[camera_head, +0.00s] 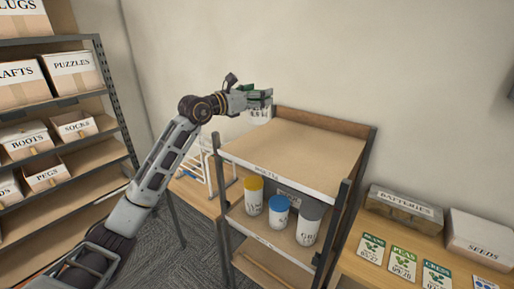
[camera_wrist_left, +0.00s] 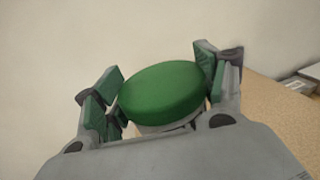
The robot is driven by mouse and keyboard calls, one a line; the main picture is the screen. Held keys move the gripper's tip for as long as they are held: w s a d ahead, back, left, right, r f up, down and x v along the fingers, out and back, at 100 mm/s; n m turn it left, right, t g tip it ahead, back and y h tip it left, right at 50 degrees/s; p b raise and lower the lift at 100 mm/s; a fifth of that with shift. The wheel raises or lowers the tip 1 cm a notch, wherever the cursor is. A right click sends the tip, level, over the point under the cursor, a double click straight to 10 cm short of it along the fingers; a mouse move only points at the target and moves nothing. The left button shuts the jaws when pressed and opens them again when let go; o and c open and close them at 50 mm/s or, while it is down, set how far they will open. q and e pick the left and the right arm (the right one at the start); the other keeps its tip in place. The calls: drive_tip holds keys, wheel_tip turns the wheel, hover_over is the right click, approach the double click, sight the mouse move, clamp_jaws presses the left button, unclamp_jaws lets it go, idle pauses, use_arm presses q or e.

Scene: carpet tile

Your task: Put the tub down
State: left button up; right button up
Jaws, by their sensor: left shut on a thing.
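My left gripper (camera_head: 262,96) is shut on a tub with a green lid. The lid (camera_wrist_left: 162,92) sits between the two fingers in the left wrist view, with a bit of the pale body below it. In the head view the tub (camera_head: 260,113) shows only partly, its pale side below the fingers, near the back left corner of the shelf unit's bare top (camera_head: 300,150). I cannot tell whether it touches that top. My right gripper is not in view.
A table at right holds a batteries box (camera_head: 405,205), a seeds box (camera_head: 480,238) and seed packets. A wire rack (camera_head: 194,163) stands at left. The unit's top is clear.

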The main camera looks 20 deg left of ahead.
sight(257, 123)
use_arm(q)
drive_tip(key=shift+a, duration=0.2)
drive_tip(key=shift+d, duration=0.1)
drive_tip(key=shift+f, duration=3.05)
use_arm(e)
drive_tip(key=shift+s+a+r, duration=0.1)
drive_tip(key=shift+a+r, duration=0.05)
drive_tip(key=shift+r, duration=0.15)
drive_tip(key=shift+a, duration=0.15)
use_arm(q)
drive_tip(key=shift+f+p, duration=0.35)
drive_tip(key=shift+f, duration=1.55)
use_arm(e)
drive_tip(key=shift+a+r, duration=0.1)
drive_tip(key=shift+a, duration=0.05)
use_arm(q)
drive_tip(key=shift+f, duration=0.15)
